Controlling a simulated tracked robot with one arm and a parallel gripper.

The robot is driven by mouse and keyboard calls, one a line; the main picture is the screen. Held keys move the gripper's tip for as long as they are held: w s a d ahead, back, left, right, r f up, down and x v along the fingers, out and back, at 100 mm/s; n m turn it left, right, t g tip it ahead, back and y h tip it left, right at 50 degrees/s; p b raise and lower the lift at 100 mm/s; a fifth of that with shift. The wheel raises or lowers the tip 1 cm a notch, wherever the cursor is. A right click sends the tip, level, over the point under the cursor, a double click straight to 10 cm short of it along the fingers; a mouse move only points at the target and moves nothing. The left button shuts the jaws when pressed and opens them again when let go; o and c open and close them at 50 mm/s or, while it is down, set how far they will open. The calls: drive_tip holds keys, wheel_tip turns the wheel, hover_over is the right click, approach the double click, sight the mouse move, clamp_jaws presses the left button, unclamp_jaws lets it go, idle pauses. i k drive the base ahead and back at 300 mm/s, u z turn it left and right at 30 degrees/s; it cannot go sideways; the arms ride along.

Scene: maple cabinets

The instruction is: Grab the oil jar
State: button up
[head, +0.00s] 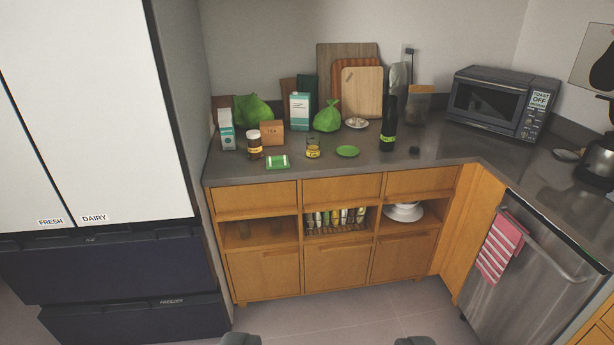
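No thing is clearly readable as the oil jar. A small glass jar with yellow contents or label (313,149) stands near the front of the grey counter (330,175). A tall dark bottle with a green label (388,128) stands further right.
A tea box (272,133), cartons, green bags and cutting boards (362,93) crowd the counter's back. A green packet (278,162) and green dish (347,151) lie near the front. The fridge (95,120) stands left; a microwave (490,102) right. Floor before the cabinets is clear.

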sight(313, 138)
drive_tip(key=u, duration=0.2)
drive_tip(key=i, duration=3.25)
drive_tip(key=u, duration=0.1)
